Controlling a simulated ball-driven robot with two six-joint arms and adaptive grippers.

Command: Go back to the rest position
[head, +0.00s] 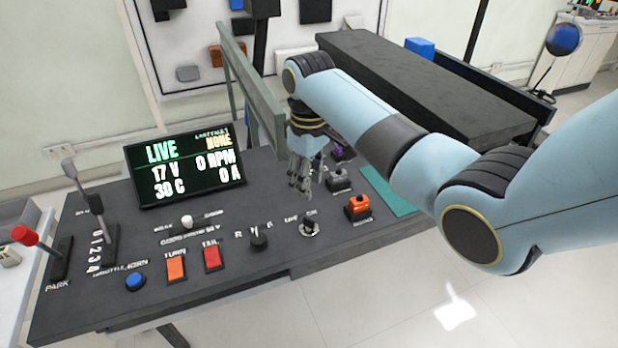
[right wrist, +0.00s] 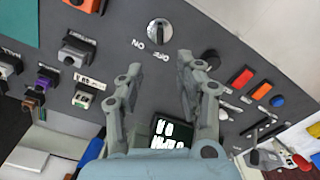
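My right gripper (head: 302,185) hangs from the blue arm above the right part of the dark control console (head: 215,262). In the right wrist view the right gripper (right wrist: 160,66) shows two grey fingers well apart, with nothing between their tips. A round silver switch (head: 309,228) with a dark knob lies just below the fingers in the head view. This switch also shows beyond the fingertips in the right wrist view (right wrist: 158,32), apart from them, with ON and OFF lettering. My left gripper is not in view.
The console bears a lit display (head: 185,168) reading LIVE, a red-knobbed lever (head: 48,249), a grey lever (head: 98,215), an orange button (head: 175,269), a red button (head: 212,256) and a blue button (head: 135,281). A green upright frame (head: 250,90) and a dark bench (head: 420,80) stand close behind the arm.

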